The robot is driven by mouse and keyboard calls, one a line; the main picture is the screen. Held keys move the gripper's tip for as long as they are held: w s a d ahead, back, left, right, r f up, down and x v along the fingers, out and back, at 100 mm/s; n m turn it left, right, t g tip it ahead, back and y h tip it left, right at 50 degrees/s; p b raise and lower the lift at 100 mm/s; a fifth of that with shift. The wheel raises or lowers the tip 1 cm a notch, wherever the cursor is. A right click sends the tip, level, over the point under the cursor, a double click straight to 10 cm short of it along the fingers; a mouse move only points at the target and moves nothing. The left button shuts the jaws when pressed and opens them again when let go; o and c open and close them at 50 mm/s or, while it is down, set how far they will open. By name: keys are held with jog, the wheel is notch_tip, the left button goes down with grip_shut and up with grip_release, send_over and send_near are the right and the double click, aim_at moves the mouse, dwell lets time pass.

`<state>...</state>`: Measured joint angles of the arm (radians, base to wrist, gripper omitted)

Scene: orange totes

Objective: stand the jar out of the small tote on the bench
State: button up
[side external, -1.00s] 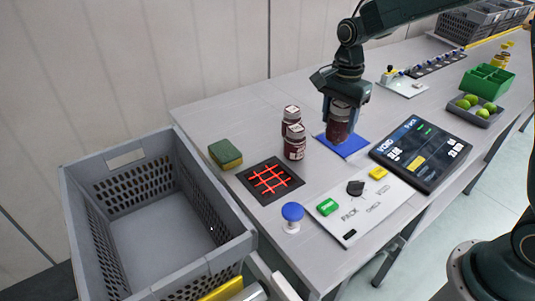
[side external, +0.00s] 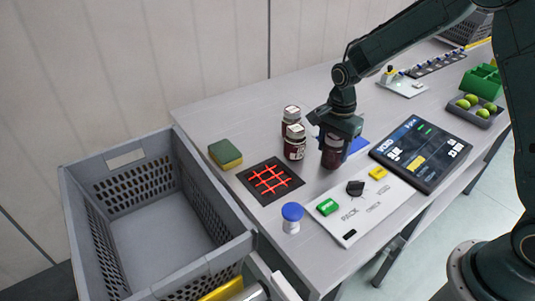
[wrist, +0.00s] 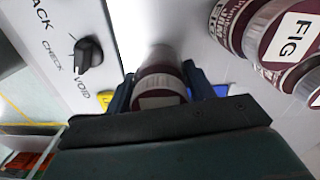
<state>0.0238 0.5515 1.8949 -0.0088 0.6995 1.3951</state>
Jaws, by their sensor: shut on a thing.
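My gripper (side external: 336,138) is shut on a dark red jar (side external: 333,156), with its jaws around the upper part.
The control panel (side external: 365,207) and dark display (side external: 421,153) lie close in front and right. Bare bench lies between jars and panel.

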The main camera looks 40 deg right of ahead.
jog(key=shift+f, duration=0.45)
jog(key=shift+f, duration=0.1)
jog(key=o, duration=1.2)
notch_tip(320, 180, up, 12)
jog(key=shift+r, duration=0.1)
dwell(0.4)
